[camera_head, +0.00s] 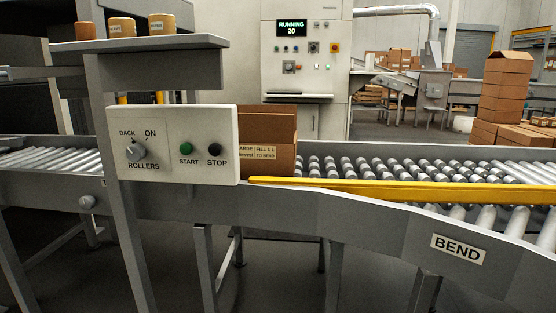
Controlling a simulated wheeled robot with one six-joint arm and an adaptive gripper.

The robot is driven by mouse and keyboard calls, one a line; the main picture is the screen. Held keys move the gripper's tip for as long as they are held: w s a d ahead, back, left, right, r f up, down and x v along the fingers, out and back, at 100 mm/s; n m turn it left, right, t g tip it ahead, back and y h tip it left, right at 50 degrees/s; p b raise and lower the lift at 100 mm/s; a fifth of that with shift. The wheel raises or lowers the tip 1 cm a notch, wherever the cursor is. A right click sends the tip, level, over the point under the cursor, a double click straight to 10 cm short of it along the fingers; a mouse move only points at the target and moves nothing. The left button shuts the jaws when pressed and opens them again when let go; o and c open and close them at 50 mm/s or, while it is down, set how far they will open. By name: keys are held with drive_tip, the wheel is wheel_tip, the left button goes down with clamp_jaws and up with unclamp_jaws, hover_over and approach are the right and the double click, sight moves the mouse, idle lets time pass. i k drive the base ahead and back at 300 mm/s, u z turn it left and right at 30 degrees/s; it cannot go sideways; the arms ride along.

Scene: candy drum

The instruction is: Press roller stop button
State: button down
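The black STOP button (214,150) is at the right of a white roller control panel (180,170), in the left half of the head view. The green START button (186,147) is just left of it. A grey rotary knob (136,150) marked BACK and ON, over the word ROLLERS, is at the panel's left. Nothing covers the panel front. My gripper is not in view.
The panel is on a grey post before a roller conveyor (400,170) marked BEND. An open cardboard box (270,130) stands behind the panel. A yellow rail (400,190) runs rightward. A shelf (140,43) with several tan containers overhangs the panel. A machine cabinet (300,110) reads RUNNING 20.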

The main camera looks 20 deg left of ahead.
sight(214, 148)
drive_tip(key=u, duration=1)
